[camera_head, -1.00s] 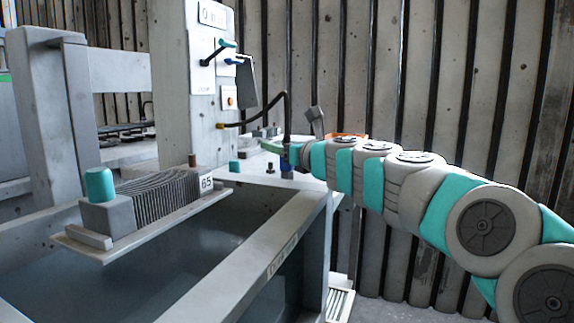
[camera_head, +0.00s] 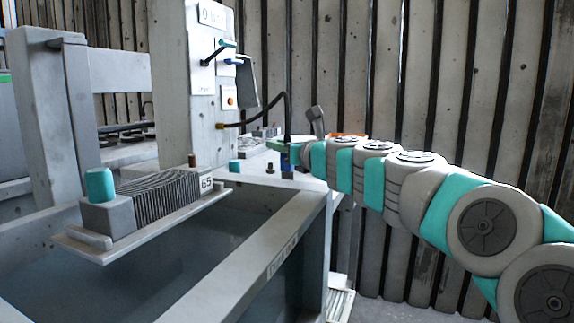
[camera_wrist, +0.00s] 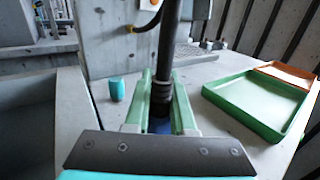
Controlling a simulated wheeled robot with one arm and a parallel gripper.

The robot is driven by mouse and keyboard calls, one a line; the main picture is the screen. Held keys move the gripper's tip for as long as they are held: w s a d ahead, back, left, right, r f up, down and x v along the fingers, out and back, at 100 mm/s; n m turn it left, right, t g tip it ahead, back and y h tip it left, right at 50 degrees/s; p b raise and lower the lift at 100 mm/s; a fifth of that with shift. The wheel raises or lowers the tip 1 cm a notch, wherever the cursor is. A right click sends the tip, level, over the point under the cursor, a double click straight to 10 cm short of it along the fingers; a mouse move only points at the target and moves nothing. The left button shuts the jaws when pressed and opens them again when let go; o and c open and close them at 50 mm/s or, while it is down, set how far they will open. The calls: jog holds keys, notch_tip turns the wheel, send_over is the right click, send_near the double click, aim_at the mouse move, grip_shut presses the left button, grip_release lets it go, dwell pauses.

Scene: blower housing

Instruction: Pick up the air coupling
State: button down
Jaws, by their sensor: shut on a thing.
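The air coupling (camera_wrist: 161,92) is a dark ribbed fitting at the lower end of a thick black hose in the wrist view. My gripper (camera_wrist: 163,98) has its two pale green fingers on either side of it, shut on it. A blue part (camera_wrist: 160,125) shows below the coupling, between the fingers; I cannot tell whether it is joined to it. In the head view my gripper (camera_head: 282,148) is at the black hose's lower end, above the far worktop, and the coupling is mostly hidden there.
A green tray (camera_wrist: 245,105) lies right of my gripper, with an orange piece (camera_wrist: 285,72) behind it. A small teal cylinder (camera_wrist: 117,89) stands to the left. A concrete post (camera_head: 172,85) with a control panel rises behind. An open tank (camera_head: 170,270) lies in front.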

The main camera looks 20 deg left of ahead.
jog(key=shift+a+f, duration=0.1)
jog(key=s+d+r+p, duration=0.1)
jog(key=s+d+r, duration=0.1)
jog(key=s+d, duration=0.2)
jog(key=s+d+r+p, duration=0.1)
jog(key=s+d+r, duration=0.2)
jog(key=d, duration=0.6)
jog(key=shift+s+d, duration=0.3)
jog(key=shift+s, duration=0.45)
